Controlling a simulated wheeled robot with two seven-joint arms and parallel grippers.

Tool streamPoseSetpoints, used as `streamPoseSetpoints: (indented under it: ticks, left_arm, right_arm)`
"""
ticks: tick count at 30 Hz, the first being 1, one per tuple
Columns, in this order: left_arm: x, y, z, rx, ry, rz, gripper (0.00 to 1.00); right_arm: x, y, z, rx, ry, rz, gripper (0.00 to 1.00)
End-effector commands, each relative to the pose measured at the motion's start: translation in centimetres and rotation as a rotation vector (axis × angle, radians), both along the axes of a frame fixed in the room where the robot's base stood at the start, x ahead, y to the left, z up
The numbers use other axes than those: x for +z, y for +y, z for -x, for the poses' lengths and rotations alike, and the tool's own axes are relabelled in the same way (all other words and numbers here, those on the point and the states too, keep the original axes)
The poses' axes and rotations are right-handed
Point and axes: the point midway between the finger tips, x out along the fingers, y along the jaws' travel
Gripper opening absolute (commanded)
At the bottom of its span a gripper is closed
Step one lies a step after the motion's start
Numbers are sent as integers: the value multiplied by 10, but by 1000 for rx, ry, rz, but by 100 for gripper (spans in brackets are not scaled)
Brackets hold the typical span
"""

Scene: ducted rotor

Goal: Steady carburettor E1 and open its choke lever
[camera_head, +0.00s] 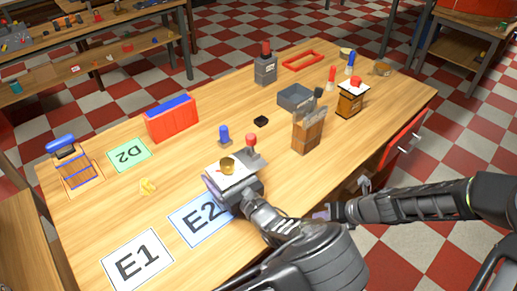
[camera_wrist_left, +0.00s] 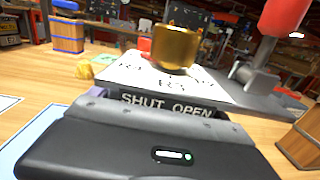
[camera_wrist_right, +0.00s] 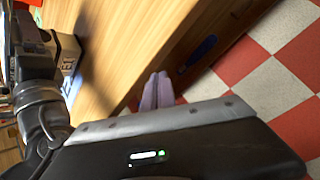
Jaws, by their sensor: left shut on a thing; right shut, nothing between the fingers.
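A grey block (camera_head: 250,187) with a white top plate, a brass cup (camera_head: 227,164) and a red-knobbed lever (camera_head: 251,141) stands at the E2 card's (camera_head: 198,214) upper right edge. My left gripper (camera_head: 235,188) is shut on this block; its fingers are mostly hidden. In the left wrist view, the block's front reads "SHUT OPEN" (camera_wrist_left: 167,106), below the brass cup (camera_wrist_left: 175,47); the red knob (camera_wrist_left: 285,14) is at the upper right.
The E1 card (camera_head: 137,262) lies bare at the front left. A wooden block (camera_head: 307,132), a grey tray (camera_head: 295,97) and an orange-brown box (camera_head: 349,103) stand to the right. A red bin (camera_head: 172,122) and D2 card (camera_head: 128,154) are at the left.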

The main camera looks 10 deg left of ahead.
Motion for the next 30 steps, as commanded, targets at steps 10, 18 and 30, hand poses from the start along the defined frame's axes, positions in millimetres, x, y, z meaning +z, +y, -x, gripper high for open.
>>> streamPoseSetpoints:
  ticks: [10,18,30]
  left_arm:
    - [0,0,0,0,0,0,31]
    - [0,0,0,0,-1,-1,31]
    - [0,0,0,0,-1,-1,31]
  right_arm:
    - [147,88,-5,-94,257,-808,0]
    - [193,96,1,-46,282,-997,0]
    - [193,99,2,-42,283,-998,0]
